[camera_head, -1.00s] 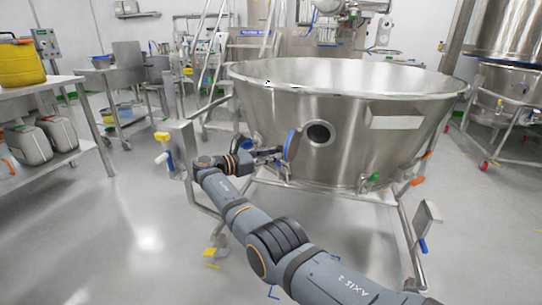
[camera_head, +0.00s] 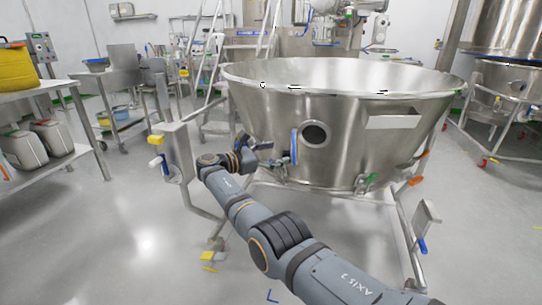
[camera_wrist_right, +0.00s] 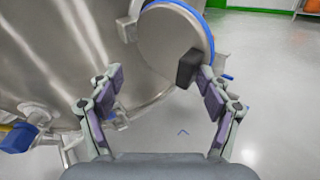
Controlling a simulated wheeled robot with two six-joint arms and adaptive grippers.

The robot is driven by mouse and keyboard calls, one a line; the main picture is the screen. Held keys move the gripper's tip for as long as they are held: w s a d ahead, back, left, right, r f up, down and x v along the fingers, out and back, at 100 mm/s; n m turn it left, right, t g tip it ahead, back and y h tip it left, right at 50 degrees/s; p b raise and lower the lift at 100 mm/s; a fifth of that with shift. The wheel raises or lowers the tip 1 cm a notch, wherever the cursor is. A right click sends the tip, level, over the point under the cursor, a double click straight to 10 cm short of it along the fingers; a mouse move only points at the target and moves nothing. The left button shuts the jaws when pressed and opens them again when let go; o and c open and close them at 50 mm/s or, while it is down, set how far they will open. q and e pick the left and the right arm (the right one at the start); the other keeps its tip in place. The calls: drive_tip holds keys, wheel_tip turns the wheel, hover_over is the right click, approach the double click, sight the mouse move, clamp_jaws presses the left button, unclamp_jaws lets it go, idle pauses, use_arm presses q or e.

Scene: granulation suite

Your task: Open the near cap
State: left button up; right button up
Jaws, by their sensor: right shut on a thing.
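The near cap is a round steel disc with a blue rim. In the head view it shows nearly edge-on as a blue strip (camera_head: 293,146), standing out from the steel bowl (camera_head: 350,100). In the right wrist view its face (camera_wrist_right: 165,38) is at the upper middle, with a black handle block (camera_wrist_right: 188,68). A round port with a metal ring (camera_head: 314,133) is right of the cap. My left gripper is not in view.
The bowl sits on a tubular frame with a yellow-and-blue-handled post (camera_head: 171,152) at its left and a blue-handled bracket (camera_head: 424,225) at its right. A shelf with canisters (camera_head: 38,143) stands at the left. The floor in front is clear.

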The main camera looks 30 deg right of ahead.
drive_tip(key=shift+w+a+r, duration=0.15)
drive_tip(key=shift+a+r, duration=0.05)
drive_tip(key=shift+r, duration=0.25)
drive_tip(key=shift+c, duration=0.5)
drive_tip(key=shift+a, duration=0.1)
drive_tip(key=shift+c, duration=0.3)
wheel_tip(320, 180, up, 8)
drive_tip(key=shift+r, duration=0.1)
drive_tip(key=shift+c, duration=0.6)
drive_tip(key=shift+a+r, duration=0.1)
drive_tip(key=shift+r, duration=0.4)
drive_tip(key=shift+f, duration=0.1)
